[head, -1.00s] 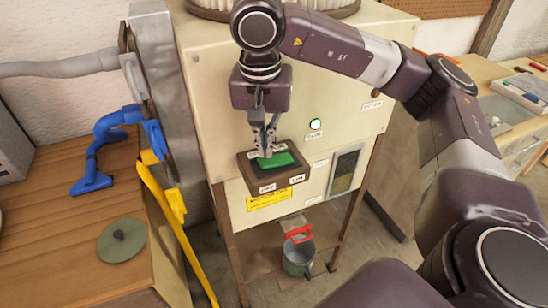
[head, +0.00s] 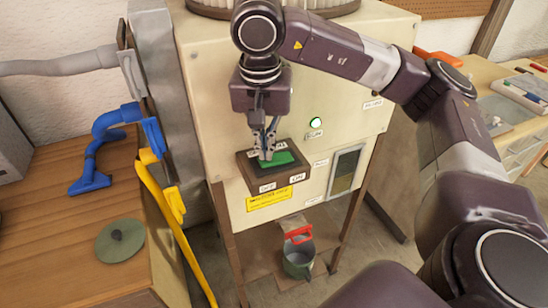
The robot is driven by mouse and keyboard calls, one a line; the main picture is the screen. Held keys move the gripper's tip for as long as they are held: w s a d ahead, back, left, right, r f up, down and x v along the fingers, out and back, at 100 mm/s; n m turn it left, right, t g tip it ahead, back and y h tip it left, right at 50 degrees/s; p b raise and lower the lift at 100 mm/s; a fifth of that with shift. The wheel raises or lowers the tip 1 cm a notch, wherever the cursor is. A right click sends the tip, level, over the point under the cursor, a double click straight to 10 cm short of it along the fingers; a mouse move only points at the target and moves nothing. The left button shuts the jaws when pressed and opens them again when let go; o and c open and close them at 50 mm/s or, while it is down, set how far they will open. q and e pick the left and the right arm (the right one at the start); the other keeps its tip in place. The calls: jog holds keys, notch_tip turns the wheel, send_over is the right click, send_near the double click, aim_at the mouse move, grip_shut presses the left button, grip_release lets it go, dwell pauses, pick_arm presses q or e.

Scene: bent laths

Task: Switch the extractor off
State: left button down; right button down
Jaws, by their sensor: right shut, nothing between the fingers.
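The extractor (head: 350,105) is a tall cream cabinet on brown legs. A brown switch box (head: 300,178) juts from its front, with small labels along its near edge that look like OFF and ON. A green rocker (head: 283,161) sits in the top of the box. My right gripper (head: 266,157) points down over the rocker, shut and empty, its tips at the rocker's left part; I cannot tell if they touch it. A round lamp (head: 316,123) on the cabinet glows pale green. My left gripper is not in view.
A grey-green bucket (head: 298,262) with a red handle stands under the cabinet. Another bench (head: 500,85) is at right.

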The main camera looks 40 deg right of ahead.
jog(key=shift+f+b, duration=0.45)
jog(key=shift+f, duration=0.1)
jog(key=shift+r+p, duration=1.65)
jog(key=shift+r, duration=0.8)
notch_tip(320, 180, up, 2)
jog(key=shift+r+p, duration=0.15)
jog(key=shift+p, duration=0.85)
